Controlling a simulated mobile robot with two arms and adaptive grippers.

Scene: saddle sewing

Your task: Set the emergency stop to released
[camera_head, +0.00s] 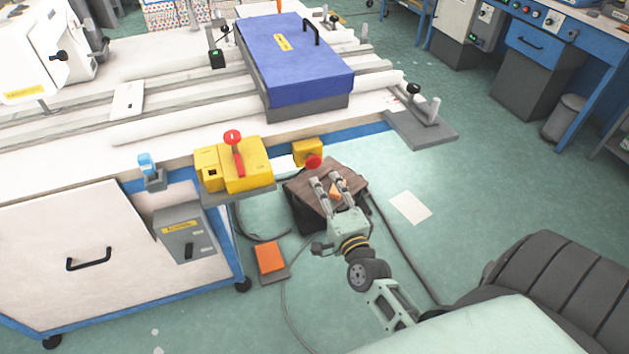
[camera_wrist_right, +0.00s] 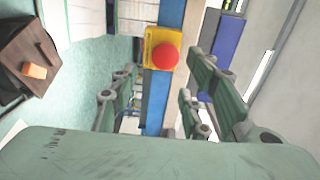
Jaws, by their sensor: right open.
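The emergency stop is a red mushroom button (camera_head: 313,161) on a yellow box (camera_head: 306,147), fixed at the front edge of the machine table. In the right wrist view, the red button (camera_wrist_right: 166,57) and its yellow box (camera_wrist_right: 149,45) lie ahead, near the gap between the fingers. My right gripper (camera_head: 328,182) is open and empty, just in front of and below the button in the head view. It appears apart from the button. I cannot tell whether the button is pressed in or out. My left gripper is not in view.
Left of the stop, a larger yellow box (camera_head: 258,163) carries a red lever (camera_head: 238,155). A blue-topped block (camera_head: 300,75) lies on the table. A dark chair (camera_head: 560,285) is at lower right.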

